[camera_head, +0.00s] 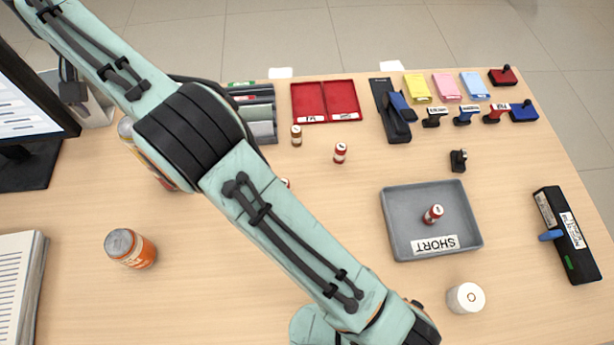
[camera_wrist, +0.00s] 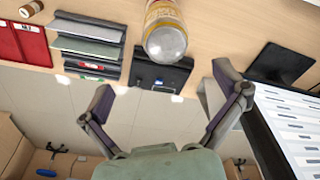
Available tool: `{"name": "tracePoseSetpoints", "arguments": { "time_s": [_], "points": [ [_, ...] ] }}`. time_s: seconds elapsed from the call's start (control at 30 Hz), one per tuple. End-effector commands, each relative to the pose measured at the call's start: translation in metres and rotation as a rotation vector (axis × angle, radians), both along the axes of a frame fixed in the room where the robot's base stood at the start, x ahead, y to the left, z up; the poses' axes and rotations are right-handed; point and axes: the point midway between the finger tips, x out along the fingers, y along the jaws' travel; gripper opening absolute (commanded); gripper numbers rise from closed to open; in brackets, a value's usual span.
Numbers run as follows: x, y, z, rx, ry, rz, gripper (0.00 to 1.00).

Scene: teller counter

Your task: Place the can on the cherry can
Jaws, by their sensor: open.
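An orange can (camera_head: 137,253) with a silver top stands on the counter at the left in the head view. A second can (camera_head: 166,173), with a yellow and red label, is mostly hidden behind my arm. A can with a yellow and red label and a silver end shows at the top of the wrist view (camera_wrist: 166,38). I cannot read which one is the cherry can. My gripper (camera_wrist: 163,80) is open and empty, its fingers spread below that can in the picture, apart from it. In the head view my gripper cannot be made out.
A grey tray (camera_head: 395,222) holds a small red-labelled roll (camera_head: 433,214). More small rolls stand near the red trays (camera_head: 325,101). A monitor (camera_head: 30,125) and papers (camera_head: 18,280) are at the left. The counter around the orange can is clear.

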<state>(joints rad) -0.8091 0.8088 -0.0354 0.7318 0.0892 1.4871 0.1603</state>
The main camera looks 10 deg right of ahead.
Motion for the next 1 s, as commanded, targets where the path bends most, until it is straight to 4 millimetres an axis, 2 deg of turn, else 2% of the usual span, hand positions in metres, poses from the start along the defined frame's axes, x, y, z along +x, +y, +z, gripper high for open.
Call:
{"name": "tracePoseSetpoints", "arguments": {
  "time_s": [0.07,0.13,0.27,0.3,0.37,0.4,0.47,0.5,0.6,0.73,0.83,1.0],
  "points": [
    [0.006,-0.025,0.011,-0.002,0.001,-0.027,0.97],
    [0.008,-0.061,0.023,-0.007,0.008,-0.061,0.97],
    [-0.007,-0.155,0.044,-0.015,0.03,-0.146,0.97],
    [-0.019,-0.184,0.046,-0.016,0.038,-0.175,0.97],
    [-0.042,-0.224,0.046,-0.015,0.052,-0.213,0.97],
    [-0.061,-0.248,0.044,-0.014,0.061,-0.239,0.97],
    [-0.092,-0.28,0.037,-0.01,0.075,-0.278,0.97],
    [-0.115,-0.297,0.03,-0.006,0.084,-0.3,0.97],
    [-0.167,-0.327,0.007,0.006,0.104,-0.354,0.97],
    [-0.218,-0.344,-0.021,0.02,0.124,-0.401,0.97],
    [-0.238,-0.347,-0.035,0.027,0.131,-0.421,0.97],
    [-0.247,-0.348,-0.042,0.029,0.139,-0.427,0.97]
  ]
}}
